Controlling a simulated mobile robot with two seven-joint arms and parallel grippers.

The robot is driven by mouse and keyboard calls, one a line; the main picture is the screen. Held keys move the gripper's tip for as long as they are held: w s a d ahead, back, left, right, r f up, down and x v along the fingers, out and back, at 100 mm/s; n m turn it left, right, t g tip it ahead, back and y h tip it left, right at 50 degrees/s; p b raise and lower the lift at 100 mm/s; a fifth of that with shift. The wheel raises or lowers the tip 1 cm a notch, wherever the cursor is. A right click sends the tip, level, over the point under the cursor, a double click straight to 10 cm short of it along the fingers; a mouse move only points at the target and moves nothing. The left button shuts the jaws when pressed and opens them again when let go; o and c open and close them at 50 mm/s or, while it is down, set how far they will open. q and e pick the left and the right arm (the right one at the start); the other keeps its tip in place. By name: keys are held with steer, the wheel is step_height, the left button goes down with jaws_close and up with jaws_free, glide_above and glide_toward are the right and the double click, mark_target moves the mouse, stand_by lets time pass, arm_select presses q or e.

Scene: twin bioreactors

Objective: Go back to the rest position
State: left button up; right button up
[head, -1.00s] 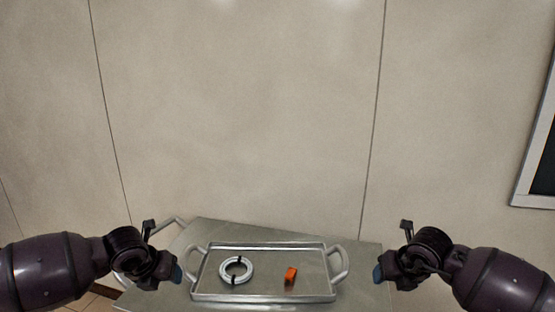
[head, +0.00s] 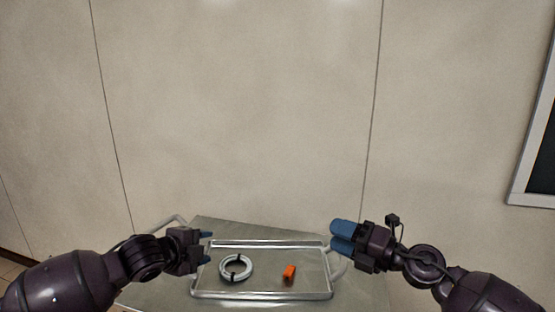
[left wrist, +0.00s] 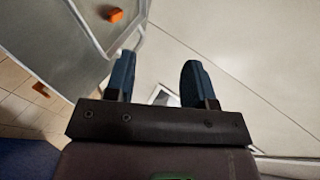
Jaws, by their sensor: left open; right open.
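My left gripper (head: 207,247) is open and empty, just above the left end of the metal tray (head: 262,296). Its two blue fingers are spread apart in the left wrist view (left wrist: 158,82), with nothing between them. My right gripper (head: 338,238) is open and empty near the tray's right handle, which it partly hides. The left handle is hidden behind my left gripper.
The tray holds a white ring-shaped coil (head: 229,277) with dark ties and a small orange block (head: 289,272). It stands on a grey metal cart (head: 368,290) against a plain beige wall (head: 240,120). A framed dark panel (head: 540,150) is at the far right.

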steer(key=s+d+f+m+t+h, duration=0.35)
steer(key=d+f+m+h, duration=0.35)
steer(key=m, duration=0.5)
steer(key=s+d+f+m+t+h, duration=0.4)
steer(key=f+m, duration=0.4)
steer(key=m, duration=0.4)
arm_select(q)
steer(key=s+a+f+n+y, duration=0.2)
steer(key=s+a+f+n, duration=0.1)
steer(key=s+f+n, duration=0.4)
steer(key=s+a+f+n+y, duration=0.2)
steer(key=s+a+f+n, duration=0.1)
steer(key=s+f+n, duration=0.4)
steer(key=s+a+f+n+y, duration=0.2)
steer(key=s+a+f+n, duration=0.2)
steer(key=s+f, duration=0.8)
steer(key=s+n, duration=0.2)
steer(key=s, duration=0.4)
steer(key=shift+f+n+t, duration=0.15)
steer(key=shift+n+t, duration=0.25)
arm_select(e)
steer(key=s+d+f+m+g+h, duration=0.3)
steer(key=s+f+m, duration=0.5)
steer(key=s+f, duration=0.9)
steer(key=s+g+h, duration=0.1)
steer(key=s+g, duration=0.1)
steer(key=s, duration=0.1)
steer(key=shift+d+f+g+h, duration=0.2)
steer(key=shift+f+g+h, duration=0.1)
steer(key=shift+f+g, duration=0.05)
